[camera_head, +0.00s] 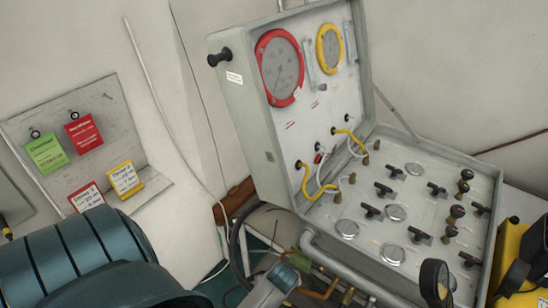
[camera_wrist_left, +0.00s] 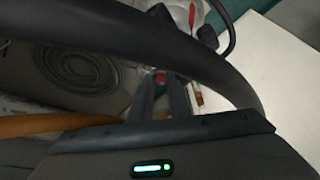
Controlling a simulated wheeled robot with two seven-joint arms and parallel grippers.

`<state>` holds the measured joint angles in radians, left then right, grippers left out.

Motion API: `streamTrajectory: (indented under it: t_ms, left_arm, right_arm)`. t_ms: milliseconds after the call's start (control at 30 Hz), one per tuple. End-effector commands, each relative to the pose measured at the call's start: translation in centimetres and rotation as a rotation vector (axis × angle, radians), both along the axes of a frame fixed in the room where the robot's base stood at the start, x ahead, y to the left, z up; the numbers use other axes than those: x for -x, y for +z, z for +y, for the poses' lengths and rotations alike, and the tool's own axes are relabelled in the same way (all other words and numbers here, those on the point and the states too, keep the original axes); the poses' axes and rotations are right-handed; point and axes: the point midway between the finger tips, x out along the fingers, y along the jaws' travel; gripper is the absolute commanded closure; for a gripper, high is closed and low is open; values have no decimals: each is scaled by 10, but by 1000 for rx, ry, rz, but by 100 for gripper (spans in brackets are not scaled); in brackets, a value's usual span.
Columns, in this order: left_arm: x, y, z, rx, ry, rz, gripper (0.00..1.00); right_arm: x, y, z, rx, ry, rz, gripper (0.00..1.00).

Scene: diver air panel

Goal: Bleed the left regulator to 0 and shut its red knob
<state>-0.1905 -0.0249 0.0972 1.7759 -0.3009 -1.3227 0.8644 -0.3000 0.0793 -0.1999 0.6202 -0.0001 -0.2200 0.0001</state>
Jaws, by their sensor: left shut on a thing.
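In the left wrist view the two dark fingers of my left gripper (camera_wrist_left: 160,85) are closed in around a small red knob (camera_wrist_left: 160,76). A silvery fitting with another red part (camera_wrist_left: 192,18) shows just beyond it, at the top. The regulator body is mostly hidden by my gripper and a thick dark hose in front. In the head view my teal left arm comes in from the lower left. The open air panel case (camera_head: 240,130) shows a red-rimmed gauge (camera_head: 280,68) and a yellow-rimmed gauge (camera_head: 329,48); their needles are too small to read. My right gripper is not in view.
Black valve handles (camera_head: 371,211) and hoses crowd the panel. A small black gauge (camera_head: 434,281) stands at its front edge, beside yellow equipment (camera_head: 515,262). A thick black hose (camera_wrist_left: 215,65) arches close over my left gripper.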

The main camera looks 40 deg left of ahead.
Motion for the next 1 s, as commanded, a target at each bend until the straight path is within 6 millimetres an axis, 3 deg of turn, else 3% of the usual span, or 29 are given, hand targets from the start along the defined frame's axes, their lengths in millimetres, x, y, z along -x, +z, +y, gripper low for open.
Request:
streamTrajectory:
  t_ms: [400, 900, 933, 1000]
  left_arm:
    - [-2, 0, -1, 0, 222, -1, 100]
    - [-2, 0, -1, -1, 244, -1, 100]
    - [-2, 0, -1, -1, 244, -1, 79]
    - [-2, 0, -1, -1, 244, -1, 65]
  right_arm:
    - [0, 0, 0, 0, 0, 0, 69]
    - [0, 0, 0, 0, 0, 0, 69]
    - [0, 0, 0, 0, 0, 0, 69]
    - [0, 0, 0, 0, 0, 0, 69]
